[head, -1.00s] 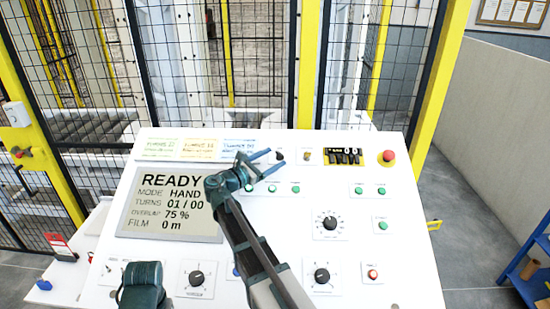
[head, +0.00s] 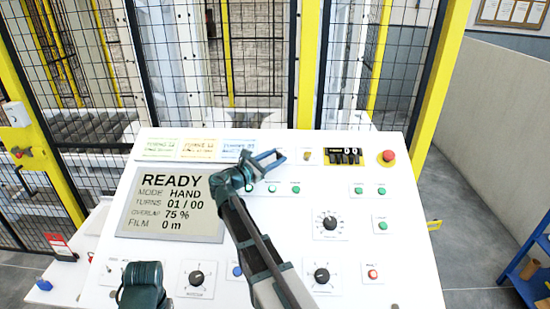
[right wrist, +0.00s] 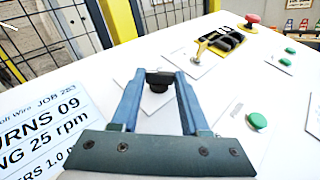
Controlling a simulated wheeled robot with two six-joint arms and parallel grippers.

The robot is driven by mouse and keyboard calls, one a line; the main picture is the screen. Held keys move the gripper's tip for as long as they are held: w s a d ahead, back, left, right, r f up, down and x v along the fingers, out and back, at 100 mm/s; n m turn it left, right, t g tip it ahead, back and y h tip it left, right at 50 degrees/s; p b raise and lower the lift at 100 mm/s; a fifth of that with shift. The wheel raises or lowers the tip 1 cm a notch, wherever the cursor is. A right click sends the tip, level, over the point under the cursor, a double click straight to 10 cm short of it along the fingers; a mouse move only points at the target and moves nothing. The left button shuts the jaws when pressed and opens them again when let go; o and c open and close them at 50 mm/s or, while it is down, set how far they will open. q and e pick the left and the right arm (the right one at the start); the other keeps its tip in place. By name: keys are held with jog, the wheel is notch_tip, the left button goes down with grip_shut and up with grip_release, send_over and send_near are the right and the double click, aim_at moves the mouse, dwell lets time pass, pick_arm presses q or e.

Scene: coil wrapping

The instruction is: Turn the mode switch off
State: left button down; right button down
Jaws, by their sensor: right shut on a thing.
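The mode switch (right wrist: 158,86), a small black knob on a white plate, sits between my right fingertips in the right wrist view. My right gripper (head: 279,156) is shut on it at the top of the white control panel (head: 330,257). The screen (head: 172,203) reads READY, MODE HAND, TURNS 01 / 00. My left gripper is not in view; only a teal part of my left arm shows at the lower left.
Green buttons (head: 295,189) line the panel below. A mesh fence (head: 255,60) stands behind the panel.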

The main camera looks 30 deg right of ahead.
jog(key=shift+w+g, duration=0.15)
jog(key=shift+g, duration=0.15)
jog(key=shift+w+r+m+g+p, duration=0.25)
jog(key=shift+m+g+p, duration=0.35)
jog(key=shift+m+g, duration=0.15)
jog(key=m+g, duration=0.1)
jog(key=g+p, duration=0.1)
jog(key=m+g, duration=0.1)
jog(key=shift+w+r+m+y+p, duration=0.1)
jog(key=shift+w+m+y+p, duration=0.2)
jog(key=shift+m+p, duration=0.1)
jog(key=m+g+y+p, duration=0.2)
jog(key=m+g, duration=0.1)
jog(key=g, duration=0.1)
jog(key=shift+w+m+g+p, duration=0.15)
jog(key=shift+m+g+p, duration=0.1)
jog(key=shift+m+p, duration=0.1)
jog(key=shift+m+g+y+p, duration=0.5)
jog(key=shift+m+g, duration=0.1)
jog(key=shift+m, duration=0.1)
jog(key=shift+c, duration=2)
grip_release()
